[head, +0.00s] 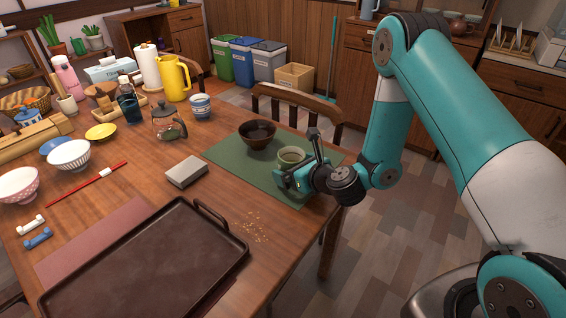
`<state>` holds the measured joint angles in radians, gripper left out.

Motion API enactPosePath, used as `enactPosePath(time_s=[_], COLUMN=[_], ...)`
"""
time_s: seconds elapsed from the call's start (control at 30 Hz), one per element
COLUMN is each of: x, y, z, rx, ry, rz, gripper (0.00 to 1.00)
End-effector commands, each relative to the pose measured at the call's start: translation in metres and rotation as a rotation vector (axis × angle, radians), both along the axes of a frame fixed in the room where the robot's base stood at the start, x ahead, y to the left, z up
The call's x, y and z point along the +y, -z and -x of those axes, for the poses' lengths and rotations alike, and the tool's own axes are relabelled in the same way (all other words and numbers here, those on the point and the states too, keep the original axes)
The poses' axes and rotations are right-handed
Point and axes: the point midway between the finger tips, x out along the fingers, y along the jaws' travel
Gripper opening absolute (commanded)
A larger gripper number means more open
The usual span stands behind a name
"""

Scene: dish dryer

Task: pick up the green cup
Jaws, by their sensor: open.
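The small green cup (291,156) stands upright on a dark green placemat (232,165) near the right end of the table. My gripper (296,172) is low over the mat, right at the near side of the cup. Its jaws are open. One finger hides part of the cup's lower side. I cannot tell whether the cup is between the fingers or touching them.
A dark brown bowl (257,134) stands just behind the cup on the same mat. A grey box (187,172), a glass teapot (169,122) and a large dark tray (150,268) are to the left. A chair back (297,101) rises behind the table.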

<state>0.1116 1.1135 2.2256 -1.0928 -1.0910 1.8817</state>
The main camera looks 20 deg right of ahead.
Motion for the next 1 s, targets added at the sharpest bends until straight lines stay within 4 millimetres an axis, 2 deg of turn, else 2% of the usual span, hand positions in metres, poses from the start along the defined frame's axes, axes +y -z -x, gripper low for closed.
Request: enactPosePath(time_s=[0.17, 0.27, 0.43, 0.77, 1.0], x=[0.0, 0.0, 0.001, 0.001, 0.001], y=[0.0, 0.0, 0.0, -0.002, -0.012], z=[0.0, 0.0, 0.0, 0.0, -0.001], rx=[0.0, 0.0, 0.0, -0.001, -0.002], ry=[0.001, 0.0, 0.0, -0.001, -0.001], rz=[0.0, 0.0, 0.0, 0.0, 0.0], gripper=[1.0, 0.82, 0.43, 0.42, 0.42])
